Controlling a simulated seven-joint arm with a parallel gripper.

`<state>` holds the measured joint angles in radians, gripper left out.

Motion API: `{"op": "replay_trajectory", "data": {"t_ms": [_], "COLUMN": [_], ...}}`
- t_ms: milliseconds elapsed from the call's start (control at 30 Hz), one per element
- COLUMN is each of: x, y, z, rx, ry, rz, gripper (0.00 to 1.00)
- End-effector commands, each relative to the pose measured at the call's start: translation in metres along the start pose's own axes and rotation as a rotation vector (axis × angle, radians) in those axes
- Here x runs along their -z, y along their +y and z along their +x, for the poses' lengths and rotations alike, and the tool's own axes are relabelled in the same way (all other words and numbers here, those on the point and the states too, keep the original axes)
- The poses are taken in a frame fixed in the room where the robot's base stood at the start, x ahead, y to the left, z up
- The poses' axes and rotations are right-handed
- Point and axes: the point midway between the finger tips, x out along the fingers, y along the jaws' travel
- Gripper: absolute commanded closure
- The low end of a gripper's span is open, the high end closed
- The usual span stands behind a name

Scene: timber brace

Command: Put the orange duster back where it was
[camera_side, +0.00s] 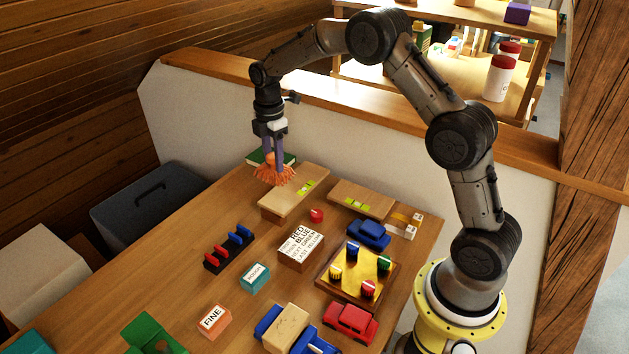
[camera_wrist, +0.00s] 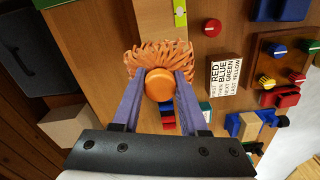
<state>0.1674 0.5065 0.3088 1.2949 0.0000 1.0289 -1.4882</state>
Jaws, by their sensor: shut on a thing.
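The orange duster (camera_side: 273,175) has a round orange knob and a fringe of orange strands. In the side view it is at the back left of the table, over or at the left end of a wooden block, beside a green book. My gripper (camera_side: 273,155) is above it with its purple fingers on either side of the knob. In the wrist view the duster (camera_wrist: 160,82) is between the two fingertips (camera_wrist: 158,85), knob towards the camera. Whether the strands touch the table or the block cannot be told.
Wooden blocks with green levels (camera_side: 295,193) lie close to the duster. A green book (camera_side: 262,158) is behind it. A sign block (camera_side: 301,247), a red knob (camera_side: 316,215), a peg rack (camera_side: 229,248) and toy cars (camera_side: 350,321) stand nearer.

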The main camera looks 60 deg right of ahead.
Motion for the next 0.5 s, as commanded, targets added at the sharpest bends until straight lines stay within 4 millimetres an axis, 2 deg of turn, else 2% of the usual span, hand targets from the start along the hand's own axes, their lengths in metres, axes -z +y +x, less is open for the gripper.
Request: {"op": "replay_trajectory", "data": {"t_ms": [167, 367, 500], "x": [-0.007, -0.045, -0.075], "y": [-0.030, -0.090, -0.141], "z": [0.010, 0.001, -0.011], "rx": [0.003, 0.000, -0.002], "ry": [0.000, 0.000, 0.000], "rz": [-0.006, 0.052, 0.119], "gripper": [1.00, 1.00, 1.00]}}
